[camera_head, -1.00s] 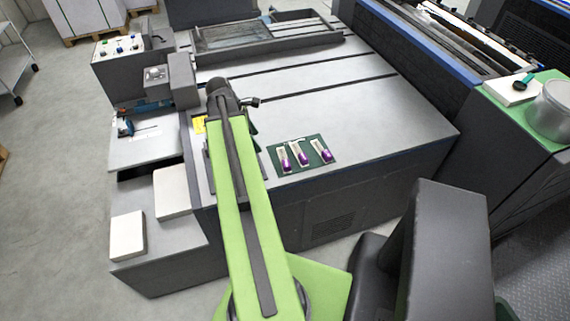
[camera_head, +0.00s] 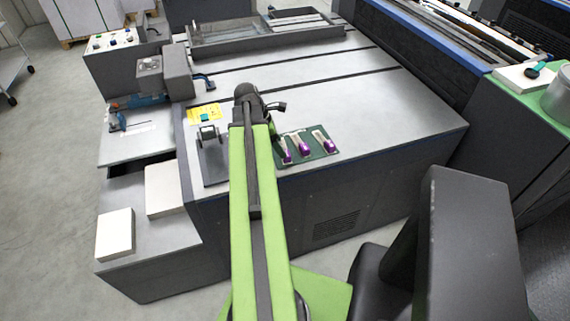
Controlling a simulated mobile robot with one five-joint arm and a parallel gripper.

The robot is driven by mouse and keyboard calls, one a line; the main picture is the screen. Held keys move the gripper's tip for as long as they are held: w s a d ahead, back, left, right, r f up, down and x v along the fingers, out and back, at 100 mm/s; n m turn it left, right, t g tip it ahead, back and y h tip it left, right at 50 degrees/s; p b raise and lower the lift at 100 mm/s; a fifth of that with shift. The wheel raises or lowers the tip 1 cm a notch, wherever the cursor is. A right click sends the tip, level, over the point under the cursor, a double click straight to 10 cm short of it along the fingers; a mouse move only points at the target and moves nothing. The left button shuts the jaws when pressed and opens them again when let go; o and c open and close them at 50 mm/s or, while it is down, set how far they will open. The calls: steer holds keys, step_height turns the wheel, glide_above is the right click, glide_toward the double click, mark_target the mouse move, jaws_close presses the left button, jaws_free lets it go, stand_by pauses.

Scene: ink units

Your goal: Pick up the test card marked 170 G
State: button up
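Three small white cards with purple ends lie side by side on a dark green mat (camera_head: 314,150) near the front edge of the grey machine top. They are a left card (camera_head: 286,152), a middle card (camera_head: 302,146) and a right card (camera_head: 324,141). Their markings are too small to read, so I cannot tell which is 170 G. My green arm reaches up the middle of the picture, just left of the mat, and its edge comes close to the left card.
A small grey stand (camera_head: 209,143) and a yellow label (camera_head: 206,112) are left of my arm. White stacks (camera_head: 115,234) lie on the lower left shelf. A dark tray (camera_head: 262,38) is at the back. The machine top right of the mat is clear.

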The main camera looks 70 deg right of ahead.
steer(key=b+x, duration=0.4)
steer(key=x, duration=0.1)
steer(key=shift+s+d+f+b, duration=0.15)
steer(key=shift+s+f+b, duration=0.1)
steer(key=shift+b, duration=0.1)
steer(key=shift+r, duration=0.25)
jaws_close()
step_height(320, 180, up, 10)
steer(key=p, duration=1)
steer(key=shift+r+p, duration=0.2)
steer(key=shift+p, duration=0.2)
